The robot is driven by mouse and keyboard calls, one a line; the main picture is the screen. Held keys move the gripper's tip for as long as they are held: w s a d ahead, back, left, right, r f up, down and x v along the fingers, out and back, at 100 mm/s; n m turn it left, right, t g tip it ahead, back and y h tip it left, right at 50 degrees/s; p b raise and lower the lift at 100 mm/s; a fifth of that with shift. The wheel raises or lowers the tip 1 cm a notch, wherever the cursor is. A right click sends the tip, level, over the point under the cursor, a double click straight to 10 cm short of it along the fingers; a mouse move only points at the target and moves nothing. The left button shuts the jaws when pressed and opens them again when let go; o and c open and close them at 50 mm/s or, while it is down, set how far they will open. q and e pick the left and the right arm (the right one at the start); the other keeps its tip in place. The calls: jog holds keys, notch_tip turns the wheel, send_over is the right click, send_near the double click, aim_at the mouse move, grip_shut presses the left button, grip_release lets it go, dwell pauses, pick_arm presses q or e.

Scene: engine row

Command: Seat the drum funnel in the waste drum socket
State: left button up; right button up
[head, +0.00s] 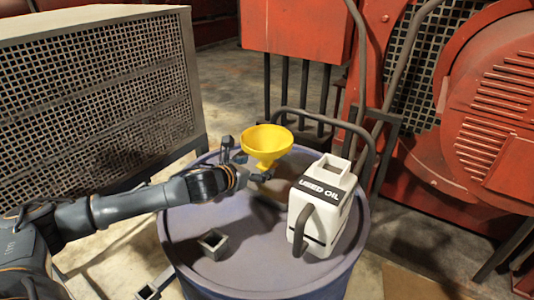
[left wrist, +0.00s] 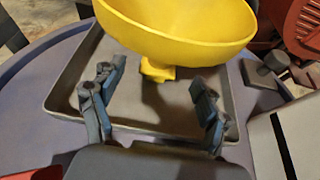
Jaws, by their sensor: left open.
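The yellow drum funnel (head: 266,143) is upright above the blue drum (head: 190,262); it also shows large in the left wrist view (left wrist: 180,30). My left gripper (head: 250,166) is beside and below the bowl. In the left wrist view my left gripper (left wrist: 158,96) is open, its fingers apart, with the funnel's narrow lower part just beyond them. Whether the funnel rests on something is unclear. A small square grey socket (head: 212,244) stands on the drum top, near its front left. My right gripper is out of view.
A white "USED OIL" can (head: 322,205) stands on the drum's right side. A shallow grey tray (left wrist: 62,92) lies beneath the funnel. A mesh cage (head: 95,95) is at left, red machinery (head: 495,110) at right. The drum's front top is mostly clear.

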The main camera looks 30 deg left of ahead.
aim_at(264, 163)
pick_arm(q)
jog(key=shift+w+d+f, duration=0.1)
jog(key=shift+w+f, duration=0.15)
jog(key=shift+w, duration=0.3)
jog(key=shift+w+p, duration=0.3)
jog(key=shift+p, duration=0.1)
jog(key=p+x, duration=0.1)
jog(key=x, duration=0.2)
jog(key=shift+w+d, duration=0.1)
jog(key=shift+w, duration=0.3)
jog(key=shift+w+f+p, duration=0.25)
jog(key=shift+p, duration=0.05)
jog(key=shift+s+r, duration=0.1)
jog(key=shift+s, duration=0.05)
jog(key=shift+c, duration=0.3)
jog(key=c, duration=1.3)
jog(key=shift+o, duration=0.2)
